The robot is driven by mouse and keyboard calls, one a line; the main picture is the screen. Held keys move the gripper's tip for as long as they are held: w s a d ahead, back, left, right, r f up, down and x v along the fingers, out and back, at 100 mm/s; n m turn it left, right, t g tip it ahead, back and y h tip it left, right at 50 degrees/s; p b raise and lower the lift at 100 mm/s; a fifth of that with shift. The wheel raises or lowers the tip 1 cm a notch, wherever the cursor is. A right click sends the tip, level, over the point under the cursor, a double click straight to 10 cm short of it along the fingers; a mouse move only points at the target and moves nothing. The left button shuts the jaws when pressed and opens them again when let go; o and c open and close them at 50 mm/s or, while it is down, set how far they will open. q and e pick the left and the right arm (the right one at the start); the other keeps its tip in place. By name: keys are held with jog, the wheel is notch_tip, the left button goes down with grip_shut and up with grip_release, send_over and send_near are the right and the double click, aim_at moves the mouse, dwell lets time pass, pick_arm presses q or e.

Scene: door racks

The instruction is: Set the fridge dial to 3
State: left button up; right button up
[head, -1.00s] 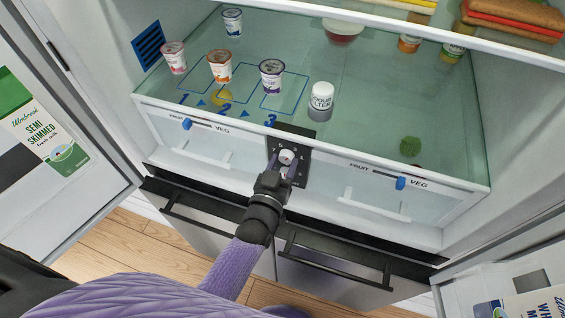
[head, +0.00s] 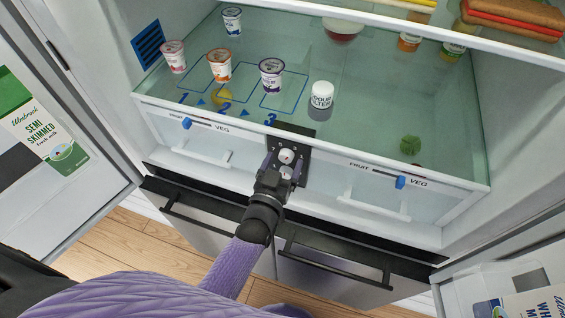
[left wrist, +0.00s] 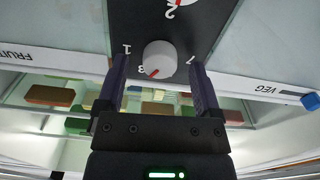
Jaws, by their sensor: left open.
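A pale round dial (head: 286,156) is on a black panel (head: 307,139) at the middle of the fridge's lower shelf front. In the left wrist view the dial (left wrist: 160,57) has a red mark at its lower left edge, close to a numeral that looks like 3, though it is small. Part of a second white dial (left wrist: 186,2) with a red mark shows at the top edge, by a 2. My left gripper (head: 283,166) is open, with one finger on each side of the first dial and gaps between. My right gripper is not in view.
Yogurt pots (head: 271,75) and a white-lidded odour filter jar (head: 321,101) stand on the glass shelf above. Blue drawer sliders (head: 400,182) flank the panel. Open doors stand at left and right, with a milk carton (head: 44,128) in the left one.

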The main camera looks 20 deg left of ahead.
pick_arm(q)
jog(key=s+p, duration=0.1)
jog(key=s, duration=0.9)
jog(key=shift+a, duration=0.2)
jog(key=s+a+r+m+g, duration=0.1)
jog(key=s+r+g, duration=0.1)
jog(key=s+g, duration=0.4)
jog(key=s+a+r+m+g, duration=0.1)
jog(key=s+a+r+g, duration=0.1)
jog(key=s+g, duration=0.45)
notch_tip(320, 180, down, 24)
jog(key=s+g+b, duration=0.1)
jog(key=g+b, duration=0.3)
jog(key=b, duration=0.2)
jog(key=s+a+f+b, duration=0.1)
jog(key=s+f+b, duration=0.1)
jog(key=s+f, duration=0.5)
jog(key=s+a+f+m+b, duration=0.1)
jog(key=s+a+f+b, duration=0.1)
jog(key=s+f, duration=0.5)
jog(key=shift+f+g+y+b, duration=0.3)
jog(key=shift+f+g+y, duration=0.15)
jog(key=shift+f, duration=0.5)
